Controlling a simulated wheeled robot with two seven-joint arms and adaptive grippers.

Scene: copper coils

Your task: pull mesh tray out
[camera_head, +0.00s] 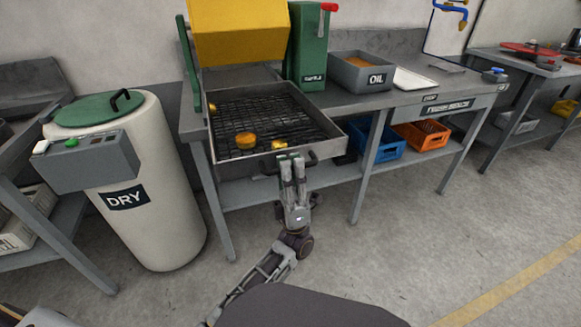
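The mesh tray (328,122) is a grey metal frame with a dark mesh floor, under the raised yellow hood. It sits at the bench and its front edge reaches out over the bench front. A dark handle (312,158) is on its front wall. My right gripper is not in view.
A yellow hood (240,30) and a green box (308,50) stand behind the tray. An OIL bin (360,73) is to the right. A white DRY drum (150,200) stands left. Blue (378,148) and orange (422,137) crates sit below. The floor in front is clear.

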